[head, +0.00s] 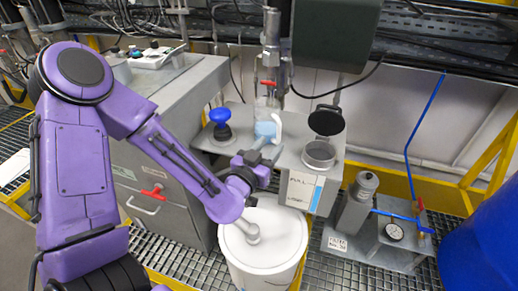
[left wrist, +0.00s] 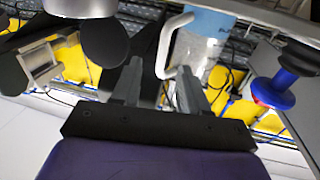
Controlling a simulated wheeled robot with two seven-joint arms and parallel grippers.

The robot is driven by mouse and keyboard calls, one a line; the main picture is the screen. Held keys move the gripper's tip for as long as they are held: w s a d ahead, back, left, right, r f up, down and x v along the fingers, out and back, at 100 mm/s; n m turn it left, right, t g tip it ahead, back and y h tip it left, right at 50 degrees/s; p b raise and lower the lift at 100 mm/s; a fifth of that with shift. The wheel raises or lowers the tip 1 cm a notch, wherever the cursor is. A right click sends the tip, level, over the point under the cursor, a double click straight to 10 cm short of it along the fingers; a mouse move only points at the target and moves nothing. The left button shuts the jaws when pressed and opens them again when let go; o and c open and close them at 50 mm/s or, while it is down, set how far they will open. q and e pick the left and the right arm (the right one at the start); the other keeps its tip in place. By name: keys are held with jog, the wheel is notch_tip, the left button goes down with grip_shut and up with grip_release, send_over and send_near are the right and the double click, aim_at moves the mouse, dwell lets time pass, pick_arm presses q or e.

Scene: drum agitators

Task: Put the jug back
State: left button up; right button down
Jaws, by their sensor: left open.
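The jug (head: 265,129), clear with pale blue contents and a white handle, stands on the grey bench top below a metal pipe with a red lever. My left gripper (head: 266,158) is close to the jug on its near side, with its fingers apart. In the left wrist view, the jug (left wrist: 207,38) is at the top, and the white handle's end shows between the two open fingers of the left gripper (left wrist: 158,72). I cannot tell whether the fingers touch it. My right gripper is not in view.
A blue knob (head: 219,116) stands left of the jug. A white drum (head: 265,250) sits below my left gripper.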

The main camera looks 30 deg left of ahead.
pick_arm(q)
jog(key=s+a+f+n+g+y+p, duration=0.2)
jog(key=s+f+n+g+p, duration=0.3)
jog(key=s+f+g, duration=1)
jog(key=s+a+f+n, duration=0.1)
jog(key=s+f, duration=1.1)
jog(key=s, duration=0.1)
jog(key=shift+s, duration=0.4)
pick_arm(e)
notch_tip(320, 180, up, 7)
pick_arm(q)
jog(key=shift+w, duration=0.1)
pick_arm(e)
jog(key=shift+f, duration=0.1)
